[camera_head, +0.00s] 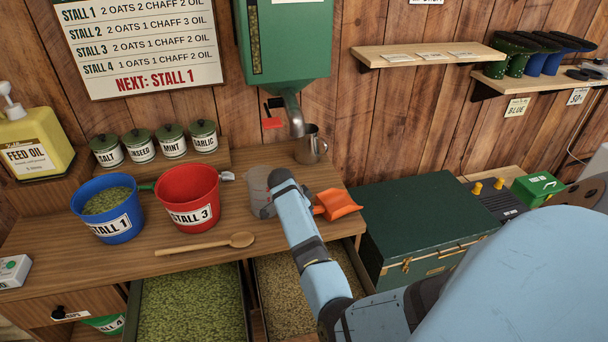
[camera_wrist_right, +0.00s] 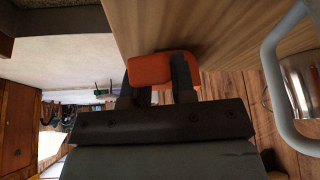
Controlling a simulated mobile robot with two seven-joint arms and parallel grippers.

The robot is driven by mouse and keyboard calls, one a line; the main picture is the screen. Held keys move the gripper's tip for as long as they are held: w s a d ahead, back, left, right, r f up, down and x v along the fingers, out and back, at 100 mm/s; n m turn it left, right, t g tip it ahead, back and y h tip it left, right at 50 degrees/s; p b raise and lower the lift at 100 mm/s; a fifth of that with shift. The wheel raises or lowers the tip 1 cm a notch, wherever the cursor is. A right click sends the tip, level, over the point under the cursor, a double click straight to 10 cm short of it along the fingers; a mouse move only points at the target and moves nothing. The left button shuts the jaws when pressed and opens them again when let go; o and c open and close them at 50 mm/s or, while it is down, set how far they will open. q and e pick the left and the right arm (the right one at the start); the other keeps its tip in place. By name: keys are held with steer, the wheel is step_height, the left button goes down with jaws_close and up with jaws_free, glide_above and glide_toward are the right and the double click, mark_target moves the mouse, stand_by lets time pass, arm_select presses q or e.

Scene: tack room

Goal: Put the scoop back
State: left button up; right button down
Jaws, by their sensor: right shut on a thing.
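The orange scoop (camera_head: 337,204) shows in the head view at the right front edge of the wooden counter (camera_head: 200,258), just right of my blue right arm. Part of the scoop is hidden behind that arm. In the right wrist view my right gripper (camera_wrist_right: 158,82) is shut on the orange scoop (camera_wrist_right: 160,66), with a dark finger at each side of it. The counter's wood lies close beside the scoop there. Two open drawers show below the counter, one of green feed (camera_head: 190,308) and one of tan grain (camera_head: 290,300). My left gripper is out of view.
A clear measuring jug (camera_head: 258,190) stands close left of my arm, and a metal jug (camera_head: 311,146) behind it. A red bucket (camera_head: 190,198), a blue bucket (camera_head: 106,210) and a wooden spoon (camera_head: 205,244) are farther left. A green chest (camera_head: 425,220) stands right.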

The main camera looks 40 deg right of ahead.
steer(key=c, duration=0.9)
jaws_free()
steer(key=shift+o, duration=0.2)
steer(key=b+v, duration=0.1)
steer(key=v, duration=1.3)
step_height(320, 180, up, 8)
steer(key=p, duration=0.7)
